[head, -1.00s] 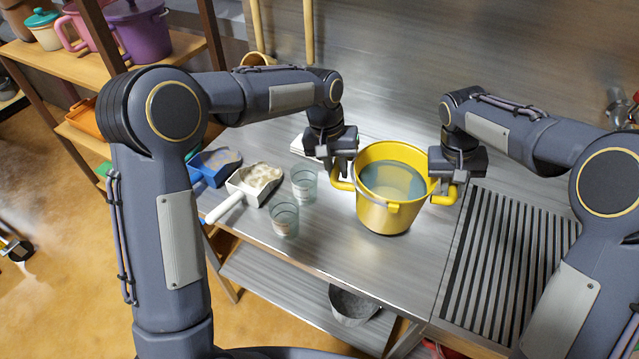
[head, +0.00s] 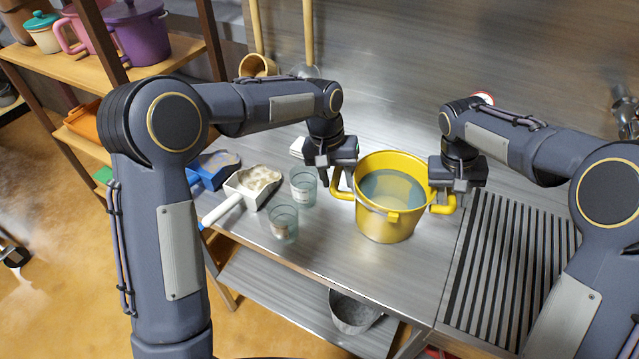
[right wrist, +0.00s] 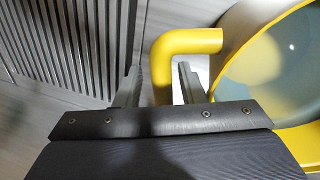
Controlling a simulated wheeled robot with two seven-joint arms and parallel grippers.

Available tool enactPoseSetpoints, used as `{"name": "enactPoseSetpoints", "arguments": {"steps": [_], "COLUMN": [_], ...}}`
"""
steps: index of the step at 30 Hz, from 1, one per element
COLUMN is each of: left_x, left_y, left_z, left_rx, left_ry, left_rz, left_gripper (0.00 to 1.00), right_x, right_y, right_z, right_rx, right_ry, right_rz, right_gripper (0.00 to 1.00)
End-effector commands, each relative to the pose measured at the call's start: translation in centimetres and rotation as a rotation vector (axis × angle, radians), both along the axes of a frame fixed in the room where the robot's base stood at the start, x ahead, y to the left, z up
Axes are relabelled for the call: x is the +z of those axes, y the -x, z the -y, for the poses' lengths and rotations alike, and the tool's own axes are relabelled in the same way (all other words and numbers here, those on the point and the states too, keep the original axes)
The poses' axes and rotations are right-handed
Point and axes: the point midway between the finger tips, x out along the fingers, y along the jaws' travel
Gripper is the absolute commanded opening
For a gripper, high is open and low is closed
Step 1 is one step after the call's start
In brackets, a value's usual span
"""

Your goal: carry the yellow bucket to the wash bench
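The yellow bucket (head: 385,222) stands upright on the metal bench (head: 335,262), with greyish-blue liquid inside. It has a looped handle on each side. My left gripper (head: 336,178) is at the left handle, its fingers apart on either side of it. My right gripper (head: 455,186) is at the right handle (head: 441,209). In the right wrist view, my right gripper's fingers (right wrist: 160,88) stand apart with the yellow handle (right wrist: 162,72) between them, and gaps show on both sides. No label tells which surface is the wash bench.
Two glasses (head: 303,187) (head: 283,224), a white scoop (head: 252,184) and a blue scoop (head: 212,168) stand left of the bucket. A dark ribbed panel (head: 510,265) lies to its right. A grey pot (head: 352,312) is on the lower shelf. A wooden rack (head: 75,62) stands at left.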

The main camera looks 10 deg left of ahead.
Motion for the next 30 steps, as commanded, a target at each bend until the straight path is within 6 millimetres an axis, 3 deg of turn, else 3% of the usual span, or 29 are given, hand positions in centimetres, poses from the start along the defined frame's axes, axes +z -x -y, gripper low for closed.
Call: {"name": "enactPoseSetpoints", "arguments": {"steps": [5,15,22,26,30], "left_x": [0.9,5.9,7.7,7.9,7.9], "left_y": [-0.1,0.0,0.0,0.1,0.1], "left_z": [-0.2,-1.1,-1.4,-1.5,-1.5], "left_rx": [0.0,0.0,0.0,0.0,0.0], "left_ry": [0.001,0.0,-0.001,-0.001,-0.001], "left_rz": [0.002,0.004,0.001,0.0,0.0], "left_gripper": [0.4,0.4,0.4,0.4,0.4], "right_x": [0.0,-0.1,0.0,1.2,3.8], "right_y": [0.0,0.0,0.0,-0.1,-0.1], "right_z": [-0.3,-0.3,-0.3,-0.5,-1.0], "right_rx": [0.003,0.004,0.004,0.004,0.004], "right_ry": [-0.004,-0.004,-0.004,-0.005,-0.006], "right_rz": [0.0,0.0,0.0,0.004,0.006], "right_gripper": [0.4,0.4,0.4,0.4,0.4]}}
